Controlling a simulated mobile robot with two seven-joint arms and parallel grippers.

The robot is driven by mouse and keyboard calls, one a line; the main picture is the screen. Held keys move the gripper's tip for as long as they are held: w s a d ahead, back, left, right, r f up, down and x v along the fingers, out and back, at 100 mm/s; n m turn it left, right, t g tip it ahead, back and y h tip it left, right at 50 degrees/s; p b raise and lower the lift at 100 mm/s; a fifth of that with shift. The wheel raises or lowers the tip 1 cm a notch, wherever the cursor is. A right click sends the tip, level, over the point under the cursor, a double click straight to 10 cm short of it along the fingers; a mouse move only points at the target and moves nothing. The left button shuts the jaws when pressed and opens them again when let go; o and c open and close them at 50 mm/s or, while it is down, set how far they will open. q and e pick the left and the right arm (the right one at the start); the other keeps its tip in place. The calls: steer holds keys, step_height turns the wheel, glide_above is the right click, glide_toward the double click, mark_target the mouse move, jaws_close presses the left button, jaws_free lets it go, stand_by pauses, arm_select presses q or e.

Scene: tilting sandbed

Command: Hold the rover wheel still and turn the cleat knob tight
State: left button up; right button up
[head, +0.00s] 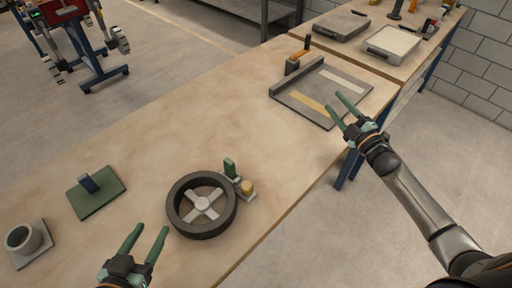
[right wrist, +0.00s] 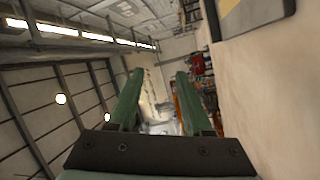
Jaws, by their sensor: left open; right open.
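The rover wheel (head: 174,204), a dark ring with pale crossed spokes, lies flat on the wooden bench. At its right edge stand a green upright block (head: 230,168) and a small yellow knob (head: 247,187) on a pale base; which one is the cleat knob is not certain. My left gripper (head: 148,234) is open and empty, to the lower left of the wheel and apart from it. My right gripper (head: 339,104) is open and empty near the bench's right edge, far from the wheel. It also shows in the right wrist view (right wrist: 159,88).
A grey tray (head: 314,107) with a yellow strip lies by my right gripper. The bench (head: 190,130) is clear beyond the wheel.

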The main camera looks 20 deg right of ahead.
mark_target(172, 196)
steer(key=s+a+r+n+g+y, duration=0.1)
steer(key=a+r+n+g+y, duration=0.3)
steer(key=a+n, duration=0.55)
steer(key=s+a+r+n+g+y, duration=0.1)
steer(key=a+r+n+g+y, duration=0.1)
steer(key=a+n+g+y, duration=0.55)
steer(key=s+a+r+n+g+y, duration=0.1)
steer(key=a+r+n+g+y, duration=0.15)
steer(key=a+n, duration=0.9)
steer(key=s+a+f+n+g+h, duration=0.2)
steer(key=s+a+n+g, duration=0.25)
steer(key=n, duration=0.35)
arm_select(q)
steer(key=x, duration=1.2)
steer(key=shift+w+d, duration=0.1)
steer(key=shift+w, duration=0.15)
arm_select(e)
steer(key=s+d+f+n+g+h, duration=0.1)
steer(key=d+f+n+g+h, duration=0.2)
steer(key=d+f+n+h, duration=0.3)
steer(key=n+h, duration=0.4)
steer(key=h, duration=0.2)
steer(key=shift+s+d, duration=0.15)
steer(key=shift+d, duration=0.2)
arm_select(q)
steer(key=shift+c, duration=0.3)
arm_select(e)
steer(key=shift+n, duration=0.25)
arm_select(q)
jaws_close()
